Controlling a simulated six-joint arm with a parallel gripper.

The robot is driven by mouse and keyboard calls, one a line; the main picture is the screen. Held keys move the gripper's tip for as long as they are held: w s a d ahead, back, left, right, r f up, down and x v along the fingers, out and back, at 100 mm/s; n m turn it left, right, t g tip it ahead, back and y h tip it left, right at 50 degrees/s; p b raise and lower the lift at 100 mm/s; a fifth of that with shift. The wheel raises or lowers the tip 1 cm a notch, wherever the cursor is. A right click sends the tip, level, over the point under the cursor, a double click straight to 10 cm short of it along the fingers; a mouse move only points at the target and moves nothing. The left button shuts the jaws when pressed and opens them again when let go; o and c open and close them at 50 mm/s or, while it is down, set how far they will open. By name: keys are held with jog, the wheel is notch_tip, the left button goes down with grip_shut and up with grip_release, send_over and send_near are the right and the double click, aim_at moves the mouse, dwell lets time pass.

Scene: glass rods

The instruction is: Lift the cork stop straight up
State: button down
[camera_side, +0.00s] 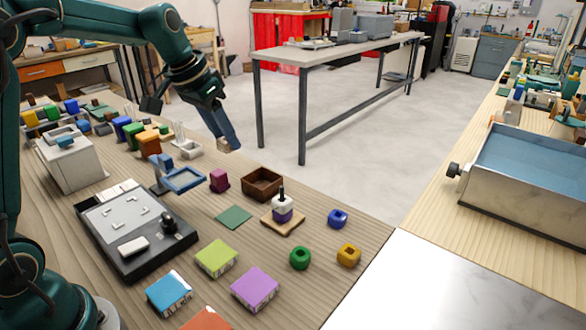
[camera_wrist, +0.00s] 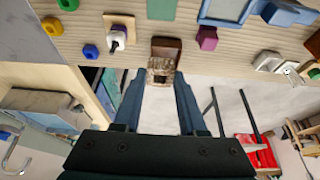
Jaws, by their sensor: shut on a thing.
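My gripper (camera_side: 226,138) is at the far edge of the wooden bench, raised above it. In the wrist view its two blue fingers (camera_wrist: 161,78) are shut on the cork stop (camera_wrist: 160,67), a speckled brown block with a dark notch or hole in its near face. The cork stop also shows small at the fingertips in the side view (camera_side: 230,147). I see no contact between the cork stop and the bench top.
A brown open box (camera_side: 262,184) stands on the bench, right of my gripper. A magenta block (camera_side: 219,181) and a blue frame (camera_side: 184,179) are nearby. A small white holder (camera_side: 188,150) with clear rods stands to the left. Beyond the bench edge is open floor.

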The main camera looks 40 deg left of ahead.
jog(key=shift+s+a+r, duration=0.3)
jog(key=shift+a+r, duration=0.1)
jog(key=shift+a, duration=0.1)
